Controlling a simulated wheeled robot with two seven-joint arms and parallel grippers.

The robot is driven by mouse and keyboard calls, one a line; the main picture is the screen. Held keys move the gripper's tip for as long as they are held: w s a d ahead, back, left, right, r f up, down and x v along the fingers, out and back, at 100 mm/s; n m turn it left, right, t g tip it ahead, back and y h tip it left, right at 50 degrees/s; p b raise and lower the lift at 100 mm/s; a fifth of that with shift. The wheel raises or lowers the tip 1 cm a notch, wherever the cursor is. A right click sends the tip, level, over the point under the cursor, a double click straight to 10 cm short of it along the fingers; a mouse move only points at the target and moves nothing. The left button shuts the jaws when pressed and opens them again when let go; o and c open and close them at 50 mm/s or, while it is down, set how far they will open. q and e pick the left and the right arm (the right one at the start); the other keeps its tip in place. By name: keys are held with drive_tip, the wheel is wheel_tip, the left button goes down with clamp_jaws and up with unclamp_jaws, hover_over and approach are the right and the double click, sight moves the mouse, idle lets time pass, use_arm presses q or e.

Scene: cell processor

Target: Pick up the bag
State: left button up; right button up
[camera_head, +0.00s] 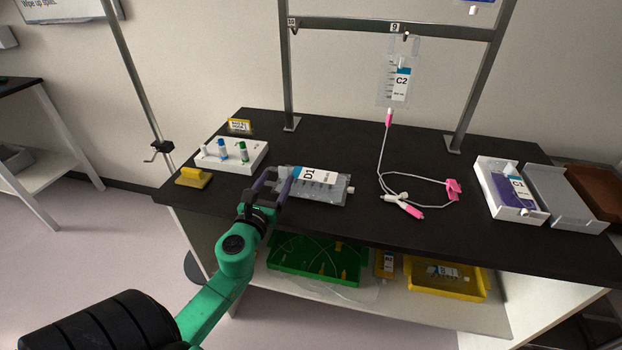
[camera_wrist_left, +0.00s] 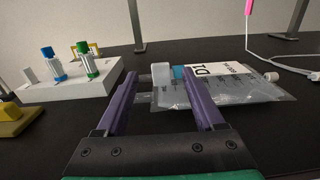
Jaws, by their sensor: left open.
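A clear bag labelled D1 (camera_head: 325,190) lies flat on the dark bench top, left of the middle. It has a white and blue label and a port at its right end. My left gripper (camera_head: 271,183) is open at the bag's left end. In the left wrist view the bag (camera_wrist_left: 235,88) lies mostly beyond the right finger, and its left end with a whitish fitting (camera_wrist_left: 161,76) shows between the fingers of the left gripper (camera_wrist_left: 160,84). The right finger hides part of the bag. I cannot tell whether it touches. My right gripper is not in view.
A white rack (camera_head: 252,160) with capped tubes and a yellow block (camera_head: 193,177) stand left of the gripper. Bag C2 (camera_head: 399,84) hangs from a metal frame, its tubing on the bench. Bag C1 (camera_head: 519,188) lies in a white tray at right. Coloured trays sit on the shelf below.

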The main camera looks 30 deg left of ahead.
sight(283, 170)
use_arm(q)
drive_tip(key=x, duration=0.3)
drive_tip(key=shift+w+a+f, duration=0.1)
drive_tip(key=shift+w+f, duration=0.05)
drive_tip(key=shift+w, duration=0.05)
drive_tip(key=shift+s, duration=0.1)
clamp_jaws()
idle(1.0)
